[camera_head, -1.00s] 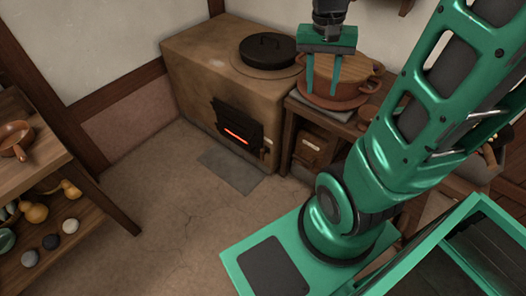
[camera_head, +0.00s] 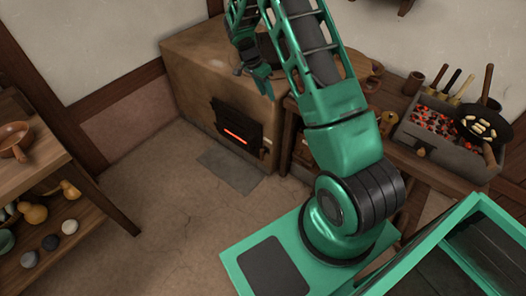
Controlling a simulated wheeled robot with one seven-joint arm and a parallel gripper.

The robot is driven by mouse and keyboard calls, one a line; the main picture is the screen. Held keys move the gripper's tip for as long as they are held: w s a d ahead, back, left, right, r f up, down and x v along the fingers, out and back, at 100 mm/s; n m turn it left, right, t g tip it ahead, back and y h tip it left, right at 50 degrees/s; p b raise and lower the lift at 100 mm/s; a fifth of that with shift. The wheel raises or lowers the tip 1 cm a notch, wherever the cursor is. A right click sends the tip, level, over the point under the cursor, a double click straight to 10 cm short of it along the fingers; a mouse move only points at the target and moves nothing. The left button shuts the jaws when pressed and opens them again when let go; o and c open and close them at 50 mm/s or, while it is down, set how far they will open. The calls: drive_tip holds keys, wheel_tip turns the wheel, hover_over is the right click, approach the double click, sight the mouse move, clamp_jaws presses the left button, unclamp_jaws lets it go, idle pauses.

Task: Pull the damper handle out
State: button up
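The clay stove (camera_head: 190,75) stands against the back wall. Its front has a black iron firebox door (camera_head: 236,125) with a glowing red slot. A small pale piece (camera_head: 267,141) shows on the stove front right of the door; I cannot tell whether it is the damper handle. My gripper (camera_head: 268,92) is in front of the stove's upper front edge, above the firebox door, with its green fingers tilted downward. The fingers overlap in this view, so their gap is not clear. My arm hides part of the stove top and its black lid.
A wooden bench on the right carries a trough of glowing coals (camera_head: 435,125) and a black pan (camera_head: 484,122). A wooden shelf (camera_head: 45,165) with a brown pan (camera_head: 15,139) and gourds stands at left. The floor before the stove is clear.

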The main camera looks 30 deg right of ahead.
drive_tip(key=w+a+f+m, duration=0.1)
drive_tip(key=w+f, duration=0.1)
drive_tip(key=f, duration=0.6)
drive_tip(key=w+a+f+m, duration=0.1)
drive_tip(key=w+f, duration=0.1)
drive_tip(key=f, duration=0.7)
drive_tip(key=m, duration=0.3)
approach(261, 150)
drive_tip(key=shift+h, duration=0.3)
drive_tip(key=x, duration=0.7)
drive_tip(key=w+x, duration=0.1)
drive_tip(key=x, duration=0.3)
drive_tip(key=shift+a+f, duration=0.1)
drive_tip(key=shift+f, duration=0.3)
